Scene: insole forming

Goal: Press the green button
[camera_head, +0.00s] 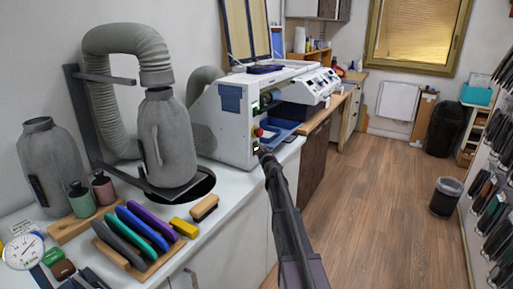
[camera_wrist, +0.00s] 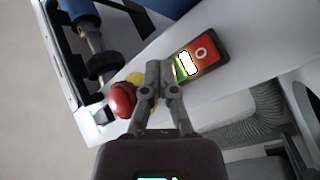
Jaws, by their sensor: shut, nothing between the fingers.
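The switch plate (camera_wrist: 213,44) on the machine's side carries a red button marked O (camera_wrist: 201,53) and a white lit window (camera_wrist: 186,64). A green glow, the green button (camera_wrist: 178,74), shows at the plate's near end, partly hidden behind my fingertips. My gripper (camera_wrist: 160,68) is shut and empty, its tips right at that green end. I cannot tell whether they touch it. In the head view my gripper (camera_head: 264,154) reaches up to the machine's front corner, just below the red knob.
A red mushroom knob (camera_wrist: 122,98) on a yellow base sits close beside my fingers. The white machine (camera_head: 222,118) stands on the counter (camera_head: 228,196).

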